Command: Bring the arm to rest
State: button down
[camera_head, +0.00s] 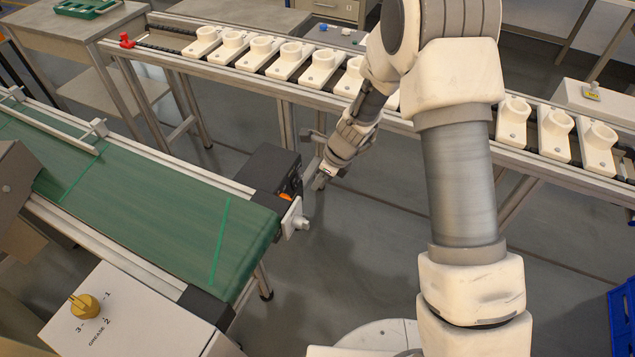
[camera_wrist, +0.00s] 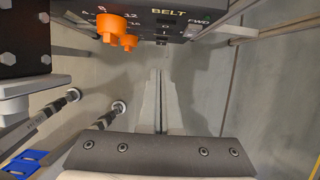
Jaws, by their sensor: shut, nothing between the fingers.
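My gripper (camera_head: 319,184) hangs at the end of my white and grey arm, pointing down and to the left in the head view. It is in the open space between the green conveyor and the long rail of white sockets. In the wrist view its two fingers (camera_wrist: 160,74) lie together, with nothing between them. The fingertips point toward the floor just in front of a dark control box (camera_wrist: 180,22) marked BELT and FWD. I see no contact between the fingers and the box.
Orange knobs (camera_wrist: 107,27) stick out of the box. The green conveyor (camera_head: 150,220) lies to the left. The rail (camera_head: 215,68) carries several white sockets (camera_head: 262,53) behind my arm. A panel with a yellow knob (camera_head: 84,305) stands front left; a blue crate (camera_head: 622,318) is at the right edge.

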dwell(0.4)
jog(key=s+d+r+n+t, duration=0.1)
jog(key=s+d+r+n, duration=0.1)
jog(key=r+n, duration=0.35)
jog(key=s+d+r+n, duration=0.2)
jog(key=d+r, duration=0.1)
jog(key=r, duration=0.6)
jog(key=s+d+r+n+t, duration=0.1)
jog(key=s+d+r+n, duration=0.15)
jog(key=r, duration=0.55)
jog(key=s+d+r+n+t+h, duration=0.1)
jog(key=s+d+r+n, duration=0.25)
jog(key=s, duration=0.25)
jog(key=s+d+r+n+t+h, duration=0.1)
jog(key=s+d+r+n+h, duration=0.1)
jog(key=s+d+r+n, duration=0.25)
jog(key=s+d+r+n+h, duration=0.1)
jog(key=s+d+r+n, duration=0.2)
jog(key=s, duration=0.4)
notch_tip(320, 180, up, 16)
jog(key=n+p, duration=0.1)
jog(key=p, duration=1.6)
jog(key=shift+s+d, duration=0.15)
